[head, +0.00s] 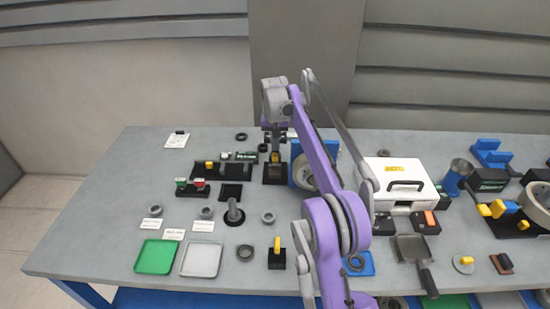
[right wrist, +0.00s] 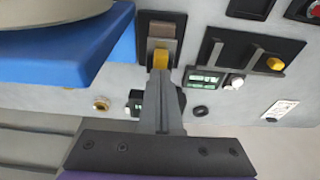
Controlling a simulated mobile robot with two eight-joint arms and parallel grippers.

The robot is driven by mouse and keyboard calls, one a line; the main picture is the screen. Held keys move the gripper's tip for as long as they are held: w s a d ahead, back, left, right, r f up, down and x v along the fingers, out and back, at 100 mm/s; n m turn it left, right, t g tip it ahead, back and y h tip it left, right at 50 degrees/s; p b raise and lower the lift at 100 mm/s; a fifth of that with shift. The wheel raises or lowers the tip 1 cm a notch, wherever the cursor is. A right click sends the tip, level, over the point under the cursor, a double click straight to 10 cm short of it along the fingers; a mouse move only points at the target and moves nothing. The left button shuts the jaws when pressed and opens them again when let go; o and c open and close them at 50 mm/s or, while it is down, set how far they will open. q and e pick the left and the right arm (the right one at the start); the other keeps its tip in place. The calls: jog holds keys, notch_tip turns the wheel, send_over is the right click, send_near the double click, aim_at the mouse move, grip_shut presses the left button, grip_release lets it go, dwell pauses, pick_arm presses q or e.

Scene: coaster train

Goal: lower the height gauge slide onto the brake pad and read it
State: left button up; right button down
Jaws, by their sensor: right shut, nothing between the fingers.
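My right gripper (head: 276,140) is shut and empty at the back of the table, pointing down. In the right wrist view its closed fingers (right wrist: 160,80) end right at a small yellow piece (right wrist: 160,58), which looks like the height gauge slide. I cannot tell whether they touch it. The yellow piece also shows in the head view (head: 275,157). It stands over a dark base (head: 276,178) with a brownish block (right wrist: 160,27) on it, perhaps the brake pad. The fingers hide part of the gauge. A small unit with a green display (right wrist: 206,81) sits beside it; its figures are unreadable. My left gripper is out of view.
A blue stand (head: 299,158) with a round pale part is close on the right of the gauge. A black fixture with a yellow knob (head: 209,165) is on the left. A white case (head: 390,172), a green tray (head: 157,257) and a white tray (head: 201,259) stand farther off.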

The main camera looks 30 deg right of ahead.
aim_at(275, 155)
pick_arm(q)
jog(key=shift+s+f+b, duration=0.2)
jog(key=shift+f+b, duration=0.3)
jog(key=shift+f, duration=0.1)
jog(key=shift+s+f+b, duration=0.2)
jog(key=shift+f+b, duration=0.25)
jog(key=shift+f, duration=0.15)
pick_arm(e)
jog(key=shift+f, duration=2.5)
jog(key=shift+r+p, duration=1.6)
jog(key=shift+r, duration=1.05)
jog(key=shift+r+p, duration=0.95)
jog(key=shift+r, duration=0.95)
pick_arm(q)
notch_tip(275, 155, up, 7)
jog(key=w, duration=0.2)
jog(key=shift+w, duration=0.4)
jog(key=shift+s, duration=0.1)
